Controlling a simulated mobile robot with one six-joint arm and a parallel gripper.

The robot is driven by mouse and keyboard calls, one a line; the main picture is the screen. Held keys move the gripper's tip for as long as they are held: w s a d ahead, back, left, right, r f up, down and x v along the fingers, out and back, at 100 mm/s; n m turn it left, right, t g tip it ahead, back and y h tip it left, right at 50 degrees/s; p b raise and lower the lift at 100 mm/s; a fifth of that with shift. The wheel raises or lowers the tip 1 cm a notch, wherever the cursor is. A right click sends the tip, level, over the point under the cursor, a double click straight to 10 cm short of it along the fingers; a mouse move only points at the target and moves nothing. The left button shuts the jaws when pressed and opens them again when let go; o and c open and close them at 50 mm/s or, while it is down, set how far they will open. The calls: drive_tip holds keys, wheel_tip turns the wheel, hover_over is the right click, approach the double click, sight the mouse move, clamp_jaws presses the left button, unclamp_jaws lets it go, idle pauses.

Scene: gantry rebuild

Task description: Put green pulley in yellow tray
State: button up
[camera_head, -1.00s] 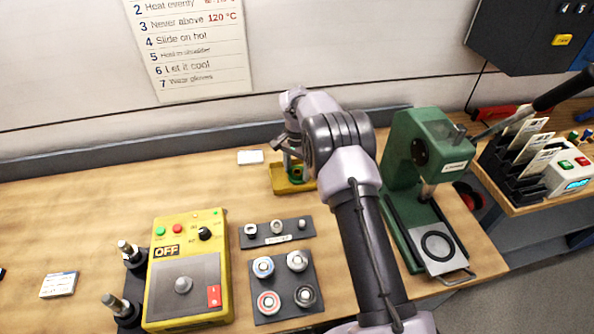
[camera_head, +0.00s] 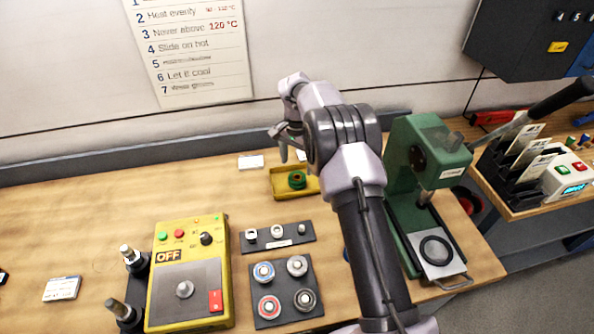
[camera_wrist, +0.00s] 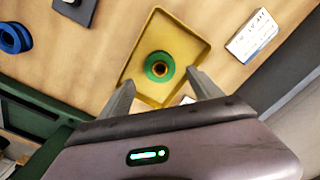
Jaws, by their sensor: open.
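The green pulley (camera_head: 297,180) lies inside the yellow tray (camera_head: 281,191) at the back of the bench. In the wrist view the green pulley (camera_wrist: 150,67) rests on the floor of the yellow tray (camera_wrist: 187,37), with a dark bore at its middle. The tray's walls surround it. My gripper (camera_head: 283,146) is above and behind the tray in the head view. In the wrist view my gripper (camera_wrist: 160,78) has its fingers spread apart, with nothing held between them. The pulley is clear of both fingers.
A green press (camera_head: 428,160) stands right of my arm. A yellow heater box (camera_head: 190,240) and a dark pad (camera_head: 262,310) with several bearings stand in front. A white card (camera_head: 250,162) lies left of the tray. A blue ring (camera_wrist: 14,38) shows in the wrist view. The left bench is mostly clear.

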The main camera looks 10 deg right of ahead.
drive_tip(key=s+r+n+t+p, duration=0.1)
drive_tip(key=s+r, duration=0.3)
drive_tip(key=r, duration=1.3)
drive_tip(key=s+a+r+n+t+y, duration=0.1)
drive_tip(key=s+a+r+t, duration=0.1)
drive_tip(key=s+r, duration=0.9)
drive_tip(key=s+a+f+n+t, duration=0.1)
drive_tip(key=s, duration=1.1)
drive_tip(key=s+a+f+n+t+y, duration=0.1)
drive_tip(key=s, duration=1.1)
drive_tip(key=shift+f+n+t, duration=0.3)
drive_tip(key=shift+f+t, duration=0.1)
